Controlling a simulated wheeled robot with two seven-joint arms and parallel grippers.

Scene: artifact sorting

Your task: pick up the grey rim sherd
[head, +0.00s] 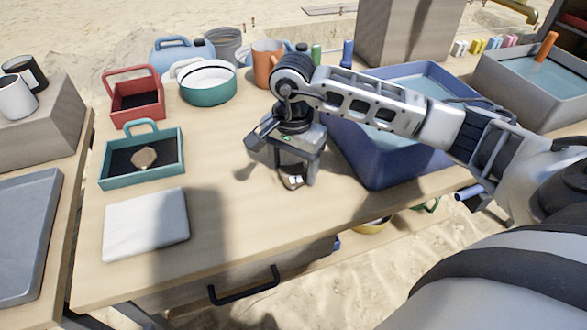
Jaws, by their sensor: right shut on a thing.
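My right gripper (292,182) points down over the middle of the wooden table, beside the left wall of the blue bin. It is shut on a small piece that its fingers mostly hide; it appears to be the grey rim sherd, but its colour and shape are not clear. I cannot tell whether the piece touches the table. A tan-brown sherd (143,158) lies in the teal handled tray (141,182) on the left. My left gripper is not in view.
The blue bin (375,170) stands close right of the gripper. A red handled tray (135,116), a teal-and-white bowl (208,89) and an orange mug (265,65) stand behind. A white slab (146,223) lies front left. The table's front middle is clear.

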